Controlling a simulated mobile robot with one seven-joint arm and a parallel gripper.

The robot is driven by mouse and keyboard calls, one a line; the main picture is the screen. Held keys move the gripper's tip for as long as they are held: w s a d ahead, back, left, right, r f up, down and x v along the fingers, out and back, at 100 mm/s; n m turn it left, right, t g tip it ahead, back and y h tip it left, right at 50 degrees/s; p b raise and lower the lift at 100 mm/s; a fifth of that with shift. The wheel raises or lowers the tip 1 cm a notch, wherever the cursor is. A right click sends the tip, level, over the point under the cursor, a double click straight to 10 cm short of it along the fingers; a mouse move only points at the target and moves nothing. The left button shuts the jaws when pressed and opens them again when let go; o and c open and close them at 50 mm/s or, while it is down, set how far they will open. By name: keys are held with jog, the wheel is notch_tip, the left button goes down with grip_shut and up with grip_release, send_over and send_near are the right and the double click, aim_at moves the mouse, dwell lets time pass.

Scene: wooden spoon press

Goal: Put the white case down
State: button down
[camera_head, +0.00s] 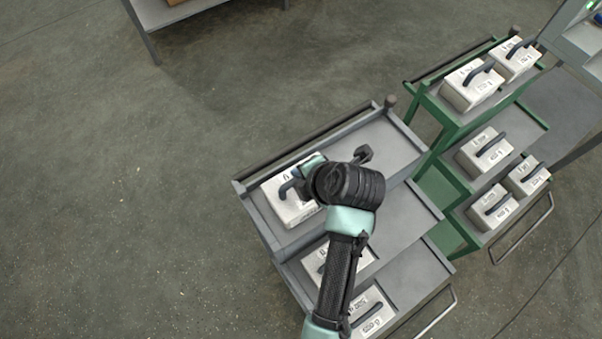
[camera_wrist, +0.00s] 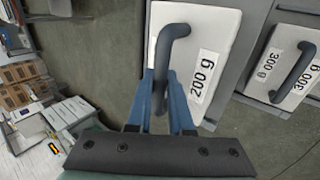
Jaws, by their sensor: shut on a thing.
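The white case (camera_head: 290,207) is on the top shelf of the grey cart (camera_head: 385,148), toward its left end. In the wrist view the white case (camera_wrist: 215,35) has a dark handle and a "200 g" label. My gripper (camera_wrist: 165,98) is shut on that handle, with blue fingers on both sides of it. In the head view my gripper (camera_head: 300,184) is at the case's upper right, and my wrist hides part of the case. The case looks level and appears to rest on the shelf, but I cannot tell whether a small gap is beneath it.
A "300 g" white case (camera_wrist: 293,50) and another case (camera_head: 371,312) are on lower levels of the grey cart. A green cart (camera_head: 432,183) with several white cases stands to the right. The right part of the grey cart's top shelf is clear.

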jog(key=c, duration=0.8)
grip_release()
jog(key=shift+f, duration=0.1)
jog(key=v, duration=1.2)
jog(key=w+r+m+t+h, duration=0.1)
jog(key=w+r+m+t, duration=0.3)
jog(key=r, duration=0.5)
jog(key=w+r+m+t+h, duration=0.1)
jog(key=w+r+m+t, duration=0.35)
jog(key=r, duration=0.45)
jog(key=w+r+m+t+h, duration=0.1)
jog(key=w+r+m+t, duration=0.3)
jog(key=r, duration=0.5)
jog(key=s+a+r+m+t, duration=0.1)
jog(key=s+r+m+t, duration=0.2)
jog(key=r, duration=0.5)
jog(key=s+a+r+m+t, duration=0.1)
jog(key=s+r+m+t, duration=0.2)
jog(key=r, duration=0.6)
jog(key=s+a+r+m+t, duration=0.2)
jog(key=s+r+m+t, duration=0.1)
jog(key=s+r+m, duration=0.3)
notch_tip(320, 180, up, 2)
jog(key=shift+r+h+b, duration=0.15)
jog(key=shift+h+b, duration=0.15)
jog(key=shift+h, duration=0.1)
